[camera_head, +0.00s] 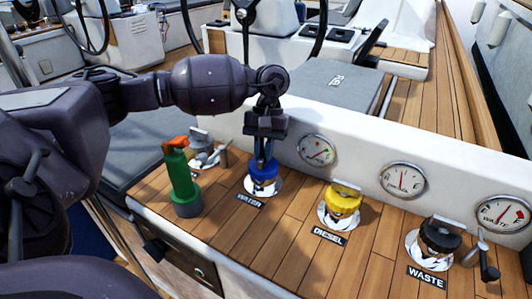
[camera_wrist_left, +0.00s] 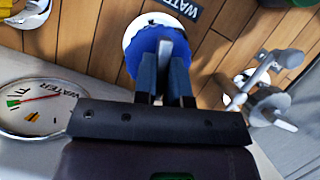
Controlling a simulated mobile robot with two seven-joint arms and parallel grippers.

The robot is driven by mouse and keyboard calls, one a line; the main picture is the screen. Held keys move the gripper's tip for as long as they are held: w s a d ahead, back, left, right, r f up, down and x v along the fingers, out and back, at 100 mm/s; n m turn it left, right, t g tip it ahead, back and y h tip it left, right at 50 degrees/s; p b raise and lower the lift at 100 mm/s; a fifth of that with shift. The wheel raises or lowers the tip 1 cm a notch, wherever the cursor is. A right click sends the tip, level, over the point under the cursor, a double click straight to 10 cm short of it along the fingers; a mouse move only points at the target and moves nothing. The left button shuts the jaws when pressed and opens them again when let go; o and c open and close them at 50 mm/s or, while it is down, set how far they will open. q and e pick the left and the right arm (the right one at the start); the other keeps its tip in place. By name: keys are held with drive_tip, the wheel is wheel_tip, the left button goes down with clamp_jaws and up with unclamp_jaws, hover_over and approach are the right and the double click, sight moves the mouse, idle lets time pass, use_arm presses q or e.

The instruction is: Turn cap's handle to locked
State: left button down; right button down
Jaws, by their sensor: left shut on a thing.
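The blue water cap (camera_head: 263,172) sits on its round white base behind the WATER label (camera_head: 249,202). My left gripper (camera_head: 264,152) reaches down from above onto the cap and is shut on its upright handle. In the left wrist view the two fingers (camera_wrist_left: 165,75) close on the pale handle (camera_wrist_left: 166,45) of the blue cap (camera_wrist_left: 147,48). The fingers hide part of the handle. The yellow diesel cap (camera_head: 343,196) and the black waste cap (camera_head: 440,236) stand further right. My right gripper is not in view.
A green bottle-like object with an orange top (camera_head: 182,178) stands left of the water cap. A metal fitting (camera_head: 207,150) is behind it. Round gauges (camera_head: 318,150) line the white wall behind the caps. A winch-like handle (camera_head: 487,262) is right of the waste cap.

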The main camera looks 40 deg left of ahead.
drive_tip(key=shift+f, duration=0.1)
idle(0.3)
use_arm(q)
drive_tip(key=c, duration=1.2)
unclamp_jaws()
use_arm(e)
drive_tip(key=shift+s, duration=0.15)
use_arm(q)
drive_tip(key=shift+o, duration=0.2)
drive_tip(key=v, duration=1.1)
drive_tip(key=shift+p, duration=0.35)
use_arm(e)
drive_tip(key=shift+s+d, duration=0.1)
use_arm(q)
drive_tip(key=shift+f, duration=0.1)
